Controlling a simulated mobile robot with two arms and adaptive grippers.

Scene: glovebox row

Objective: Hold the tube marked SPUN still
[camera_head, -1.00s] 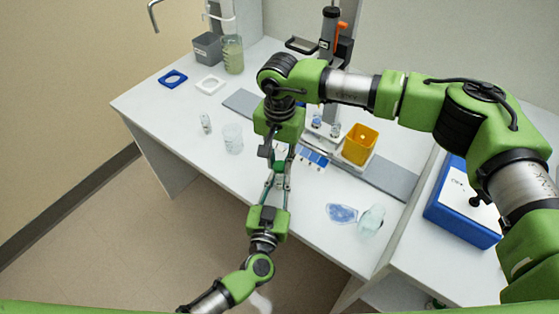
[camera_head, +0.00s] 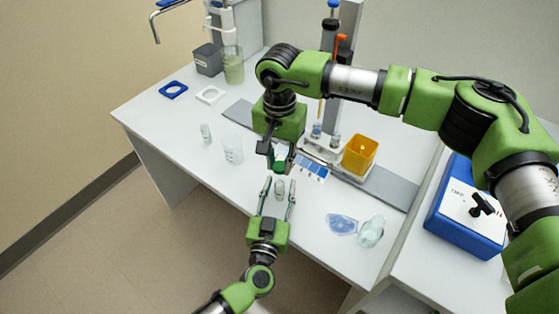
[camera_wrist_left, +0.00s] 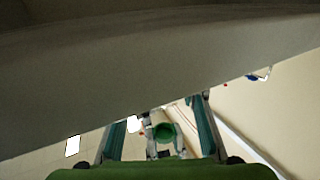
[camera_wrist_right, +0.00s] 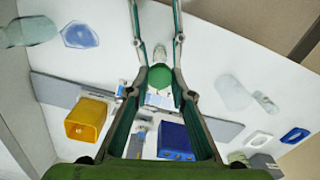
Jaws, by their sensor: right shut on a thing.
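My right gripper (camera_head: 280,158) is shut on a round green cap (camera_wrist_right: 160,77). The cap also shows in the head view (camera_head: 280,166); whether a tube body hangs below it is hidden. A small pale tube (camera_head: 279,189) is between the spread fingers of my left gripper (camera_head: 279,183), with gaps on both sides. This tube also shows in the right wrist view (camera_wrist_right: 160,53). My left gripper is open, on the front side of the right one. In the left wrist view a green round end (camera_wrist_left: 164,131) shows between its fingers. No SPUN marking is readable.
A yellow bin (camera_head: 359,154) stands at the back right of the white bench (camera_head: 190,160). A blue bag (camera_head: 342,224) and a clear jar (camera_head: 371,232) lie front right. A blue box (camera_head: 452,226) is at far right.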

